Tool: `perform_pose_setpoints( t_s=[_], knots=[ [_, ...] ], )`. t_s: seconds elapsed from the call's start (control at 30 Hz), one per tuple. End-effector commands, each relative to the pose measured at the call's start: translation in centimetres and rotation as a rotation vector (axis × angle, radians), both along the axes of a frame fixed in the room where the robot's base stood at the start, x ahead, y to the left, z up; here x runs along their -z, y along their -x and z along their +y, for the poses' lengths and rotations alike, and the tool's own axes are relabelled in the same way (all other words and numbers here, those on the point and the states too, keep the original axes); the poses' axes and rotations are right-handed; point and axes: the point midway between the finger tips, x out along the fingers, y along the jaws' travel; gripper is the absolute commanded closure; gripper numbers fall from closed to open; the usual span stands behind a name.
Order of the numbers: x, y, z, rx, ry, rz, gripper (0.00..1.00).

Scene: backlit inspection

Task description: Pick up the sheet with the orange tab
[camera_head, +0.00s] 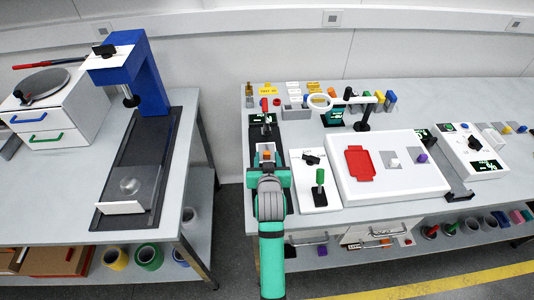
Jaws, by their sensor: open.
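My gripper (267,164) is open over the left part of the right-hand bench, its fingers pointing away from me. A small orange piece (266,155) shows between or just beyond the fingers, with a whitish piece (265,147) behind it. I cannot tell whether the orange piece is the tab of a sheet, or whether the fingers touch it. The gripper and arm hide what lies beneath. A white light panel (340,190) to the right bears a red flat piece (360,163), a grey square with a knob, and a purple knob.
A white box with a green lever (320,180) stands close right of my gripper. Behind are a ring magnifier (320,102), a dark stand and several small coloured parts. A left bench (185,150) carries a blue press (148,75). A floor gap separates the benches.

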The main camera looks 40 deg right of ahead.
Motion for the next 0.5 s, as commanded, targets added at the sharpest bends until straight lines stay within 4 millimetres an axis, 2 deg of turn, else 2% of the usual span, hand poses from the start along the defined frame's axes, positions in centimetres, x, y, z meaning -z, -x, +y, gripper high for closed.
perform_pose_setpoints(
  t_s=[0.13,0.37,0.5],
  knots=[
    [0.42,-0.77,-0.54,0.000,-0.001,0.001,0.58],
    [0.46,-0.84,-0.55,0.000,0.000,0.001,0.58],
    [0.44,-0.84,-0.54,0.000,0.000,0.001,0.91]
  ],
)
